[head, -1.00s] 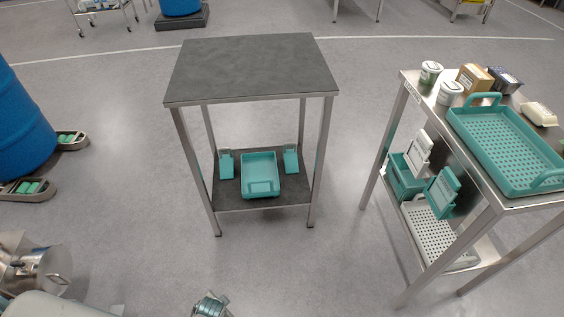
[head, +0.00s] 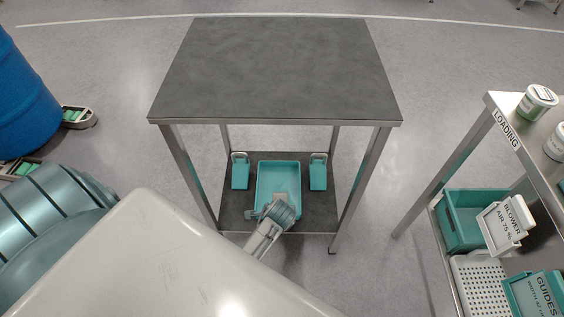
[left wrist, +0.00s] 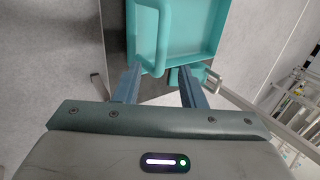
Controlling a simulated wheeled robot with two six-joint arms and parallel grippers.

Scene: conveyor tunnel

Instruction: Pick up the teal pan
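The teal pan (head: 278,175) is a shallow rectangular tray on the lower shelf of the grey table. Its raised handle (left wrist: 161,38) shows in the left wrist view, with the pan (left wrist: 195,30) behind it. My left gripper (head: 272,212) is at the pan's near end and covers part of it in the head view. In the left wrist view its two fingers (left wrist: 159,70) are apart, with the near end of the handle showing between the tips. I cannot tell whether they touch it. My right gripper is not in view.
A teal block with a loop stands on each side of the pan, left (head: 240,174) and right (head: 318,174). The grey tabletop (head: 275,70) overhangs the shelf, with metal legs at the corners. A steel rack (head: 505,115) with bins stands right. A blue drum (head: 25,110) stands left.

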